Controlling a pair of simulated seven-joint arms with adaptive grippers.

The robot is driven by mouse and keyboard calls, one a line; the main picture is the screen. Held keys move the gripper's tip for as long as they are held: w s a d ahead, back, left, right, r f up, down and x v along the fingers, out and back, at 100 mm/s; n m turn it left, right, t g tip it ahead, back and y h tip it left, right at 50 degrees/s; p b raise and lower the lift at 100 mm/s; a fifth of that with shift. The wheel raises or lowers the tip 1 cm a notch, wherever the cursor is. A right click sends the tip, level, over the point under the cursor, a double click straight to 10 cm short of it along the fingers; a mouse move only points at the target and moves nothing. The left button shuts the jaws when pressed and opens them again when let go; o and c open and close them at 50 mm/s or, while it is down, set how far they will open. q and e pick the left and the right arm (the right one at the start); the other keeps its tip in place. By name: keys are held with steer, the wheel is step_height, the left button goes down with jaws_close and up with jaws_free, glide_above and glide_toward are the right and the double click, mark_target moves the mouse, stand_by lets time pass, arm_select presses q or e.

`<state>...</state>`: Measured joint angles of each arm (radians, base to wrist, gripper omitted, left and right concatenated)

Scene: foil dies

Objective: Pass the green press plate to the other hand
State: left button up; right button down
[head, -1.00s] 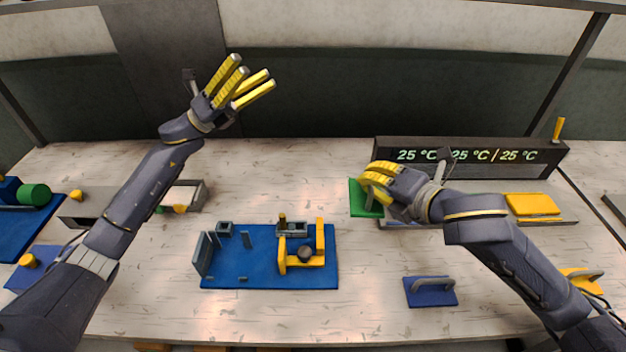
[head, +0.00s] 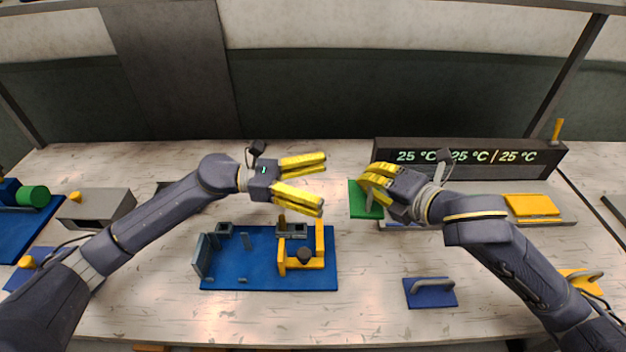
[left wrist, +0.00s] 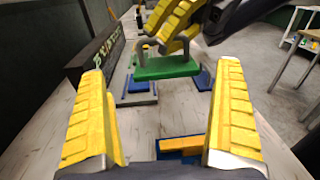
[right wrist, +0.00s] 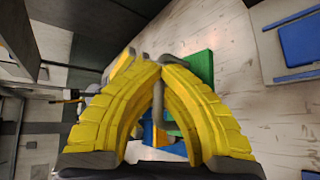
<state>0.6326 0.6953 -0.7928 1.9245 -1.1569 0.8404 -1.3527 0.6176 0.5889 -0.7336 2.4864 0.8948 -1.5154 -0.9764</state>
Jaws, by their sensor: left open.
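The green press plate (head: 358,205) is held by my right gripper (head: 374,182), whose yellow fingers are closed on its grey handle. In the right wrist view the fingertips meet at the handle, and part of the green plate (right wrist: 204,66) shows behind them. My left gripper (head: 316,183) is open and empty, to the left of the plate and pointing right toward it, with a gap between. In the left wrist view the green plate (left wrist: 165,68) appears ahead, between and beyond the open fingers, roughly level and clear of them.
A blue fixture board (head: 225,270) with a yellow bracket (head: 303,262) lies below the left gripper. A blue plate with a handle (head: 430,292) lies front right. The heater unit with displays (head: 470,155) stands behind the right gripper, with a yellow plate (head: 532,204) at right.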

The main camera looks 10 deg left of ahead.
mark_target(369, 186)
arm_select(q)
steer(key=d, duration=1)
steer(key=shift+w+d, duration=0.1)
steer(key=shift+d, duration=0.05)
steer(key=shift+c, duration=0.4)
steer(key=shift+w+r, duration=0.15)
steer(key=c, duration=1.5)
arm_select(e)
steer(key=c, duration=1.5)
jaws_free()
